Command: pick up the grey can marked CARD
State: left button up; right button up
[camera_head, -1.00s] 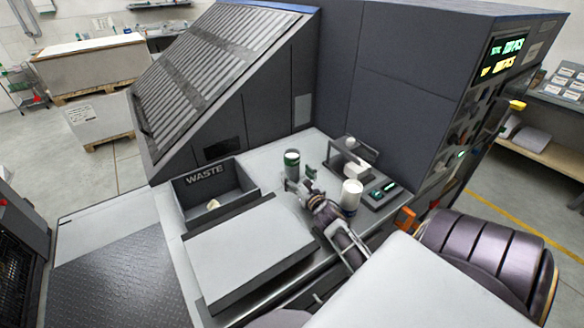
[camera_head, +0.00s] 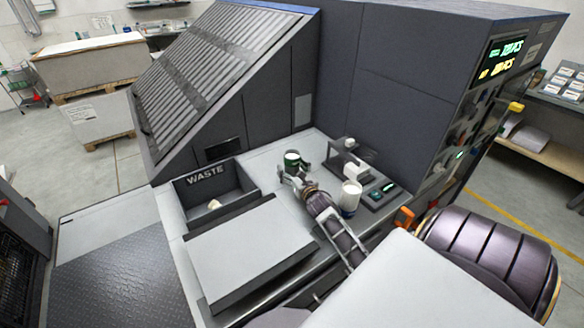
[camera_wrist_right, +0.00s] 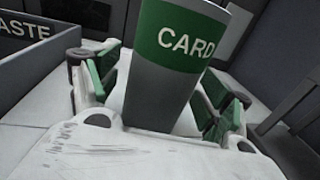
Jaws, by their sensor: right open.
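The grey can marked CARD (camera_wrist_right: 170,65) has a green band and stands upright on the work surface. In the head view the can (camera_head: 291,157) shows only its upper part, the rest hidden behind my right gripper. My right gripper (camera_head: 294,172) is open and low around the can. In the right wrist view the gripper (camera_wrist_right: 155,95) has one green-padded finger on each side of the can; whether either finger touches it I cannot tell. My left gripper is not in view.
The grey WASTE bin (camera_head: 247,179) stands left of the can with a small pale thing (camera_head: 214,204) inside. A white can (camera_head: 350,197) stands right of my right arm.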

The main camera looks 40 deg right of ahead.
dwell(0.5)
jog(key=c, duration=1.2)
